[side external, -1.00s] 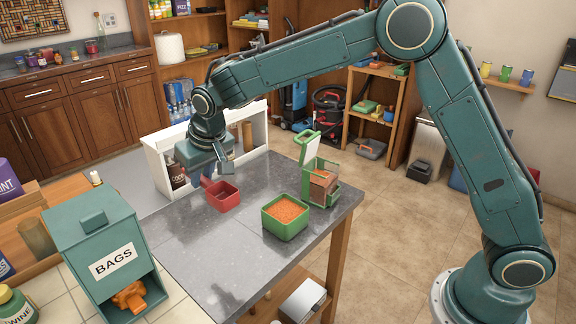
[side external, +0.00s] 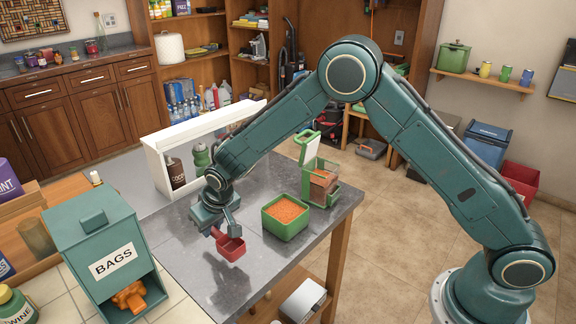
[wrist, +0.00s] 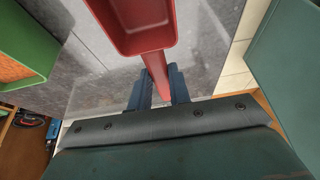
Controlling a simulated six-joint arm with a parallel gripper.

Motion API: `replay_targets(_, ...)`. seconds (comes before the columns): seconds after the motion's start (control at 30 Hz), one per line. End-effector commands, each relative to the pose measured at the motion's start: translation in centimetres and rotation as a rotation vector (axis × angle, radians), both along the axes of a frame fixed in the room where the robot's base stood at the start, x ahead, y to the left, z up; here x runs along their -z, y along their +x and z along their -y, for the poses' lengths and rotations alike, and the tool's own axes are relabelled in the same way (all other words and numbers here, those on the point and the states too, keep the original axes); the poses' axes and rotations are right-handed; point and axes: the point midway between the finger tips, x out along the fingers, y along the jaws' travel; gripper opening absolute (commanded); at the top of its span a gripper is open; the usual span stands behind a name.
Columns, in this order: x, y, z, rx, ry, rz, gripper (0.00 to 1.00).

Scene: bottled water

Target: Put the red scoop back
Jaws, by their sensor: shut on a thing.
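The red scoop (side external: 231,248) is a square, open-topped cup with a handle. My gripper (side external: 221,230) is shut on its handle and holds it above the grey table, to the left of the green bin. In the wrist view the scoop (wrist: 140,25) is at the top, with its handle running down between the blue fingers of my gripper (wrist: 158,88). The green bin (side external: 286,231) holds small orange pieces, and its edge also shows at the left of the wrist view (wrist: 40,45).
A green-framed clear container (side external: 335,190) with a raised lid stands behind the green bin. A teal BAGS dispenser (side external: 80,240) stands at the left. A white shelf unit (side external: 157,160) is at the table's back. The grey table's front left is clear.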

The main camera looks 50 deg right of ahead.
Motion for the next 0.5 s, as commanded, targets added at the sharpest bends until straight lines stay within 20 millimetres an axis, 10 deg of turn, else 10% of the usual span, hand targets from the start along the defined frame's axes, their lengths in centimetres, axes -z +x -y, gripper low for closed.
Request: replay_targets(0.5, 3.3, 0.0, 0.0, 0.0, 0.0, -0.002, 0.0)
